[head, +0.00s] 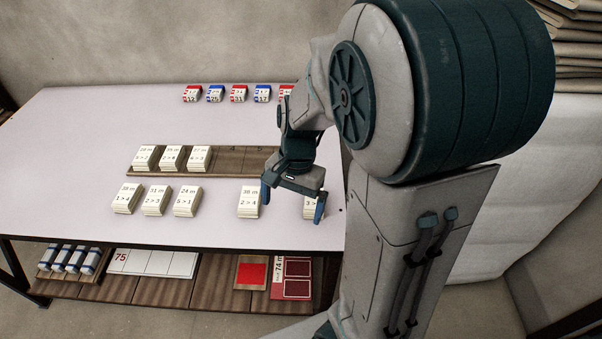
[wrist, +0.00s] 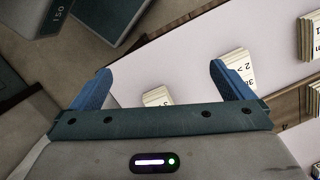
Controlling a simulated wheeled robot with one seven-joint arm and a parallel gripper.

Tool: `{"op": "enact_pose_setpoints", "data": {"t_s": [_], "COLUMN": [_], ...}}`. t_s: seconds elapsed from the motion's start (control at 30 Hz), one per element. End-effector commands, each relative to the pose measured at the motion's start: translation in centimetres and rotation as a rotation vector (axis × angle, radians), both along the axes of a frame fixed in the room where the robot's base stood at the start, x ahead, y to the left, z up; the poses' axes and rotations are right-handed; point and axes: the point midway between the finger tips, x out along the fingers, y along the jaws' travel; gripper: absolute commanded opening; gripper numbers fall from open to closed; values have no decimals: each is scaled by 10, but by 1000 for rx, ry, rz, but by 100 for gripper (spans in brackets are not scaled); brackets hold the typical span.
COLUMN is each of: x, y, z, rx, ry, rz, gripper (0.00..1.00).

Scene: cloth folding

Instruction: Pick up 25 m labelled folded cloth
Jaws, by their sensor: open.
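My gripper (head: 292,203) is open and empty above the right part of the table, fingers pointing down. A cream folded cloth stack (head: 309,204) at the right end of the front row is partly behind one finger; its label shows only "3 >", the length hidden. In the wrist view a stack (wrist: 157,96) shows between the open fingers (wrist: 161,72), partly cut off by the gripper body. I cannot read "25 m" on any stack. Left of the gripper is the stack marked "36 m, 2 > 4" (head: 249,201).
More front-row stacks, including one reading "24 m" (head: 186,201), stand to the left. A wooden tray (head: 228,160) behind holds 3 stacks. Small red and blue blocks (head: 238,93) line the back. The table (head: 60,140) is clear at left; its right edge is close.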

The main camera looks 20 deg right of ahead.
Motion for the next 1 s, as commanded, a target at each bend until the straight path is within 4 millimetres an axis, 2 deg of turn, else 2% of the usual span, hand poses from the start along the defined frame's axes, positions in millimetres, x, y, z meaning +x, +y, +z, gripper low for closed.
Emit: {"op": "enact_pose_setpoints", "data": {"t_s": [0.3,0.43,0.6,0.83,0.93,1.0], "x": [45,64,88,109,111,110], "y": [-18,-28,-39,-44,-46,-49], "z": [-19,-20,-11,3,0,-9], "rx": [-222,-353,-499,-588,-599,-600], "ry": [160,144,58,-53,-69,-70], "rz": [-556,-771,-1006,-1171,-1194,-1200], "gripper": [100,100,100,100,100,100]}}
